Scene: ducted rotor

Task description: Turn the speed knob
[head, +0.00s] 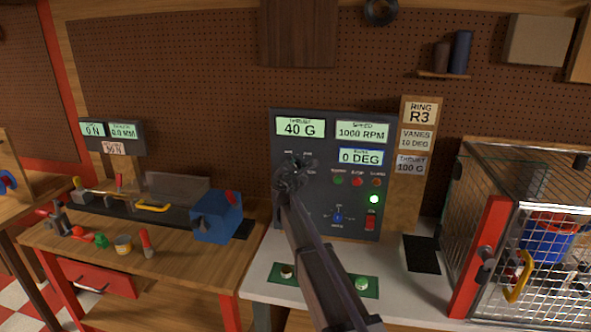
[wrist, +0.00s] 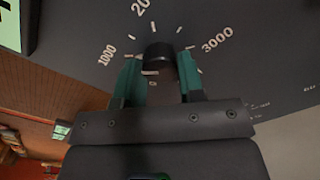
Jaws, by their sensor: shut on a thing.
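The speed knob (wrist: 159,55) is a black round knob on the dark control panel (head: 340,222), among printed marks that include 1000 and 3000. In the wrist view my gripper (wrist: 159,68) has its two green-padded fingers on either side of the knob, shut on it. In the head view my gripper (head: 292,172) is against the left part of the panel, and my arm hides the knob there. The speed display (head: 362,131) reads 1000 RPM. The thrust display (head: 299,127) reads 40 G and a third display (head: 361,156) reads 0 DEG.
A lit green lamp (head: 374,199) and a red switch (head: 370,222) sit on the panel's right side. A card (head: 421,113) beside it reads RING R3. A mesh cage (head: 545,250) stands at right. A wooden bench (head: 180,262) with tools and a blue box (head: 216,217) is at left.

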